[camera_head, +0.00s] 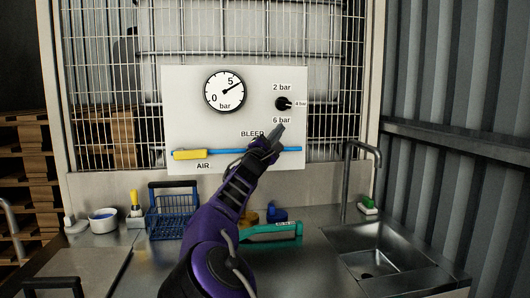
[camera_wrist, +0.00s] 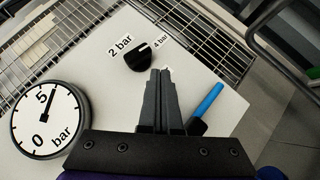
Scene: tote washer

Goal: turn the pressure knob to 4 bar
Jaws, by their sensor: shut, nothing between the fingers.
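The black pressure knob (camera_head: 283,103) is on the white panel (camera_head: 180,110), ringed by labels for 2 bar above, 4 bar at right and 6 bar below. Its white mark points right, at the 4 bar label; the knob also shows in the wrist view (camera_wrist: 138,57). The round gauge (camera_head: 225,92) on the left has its needle pointing up and right, a little past the 5. My gripper (camera_head: 280,128) is shut and empty, just below the knob near the 6 bar label. In the wrist view its fingertips (camera_wrist: 160,73) look apart from the knob and partly hide the 6 bar label.

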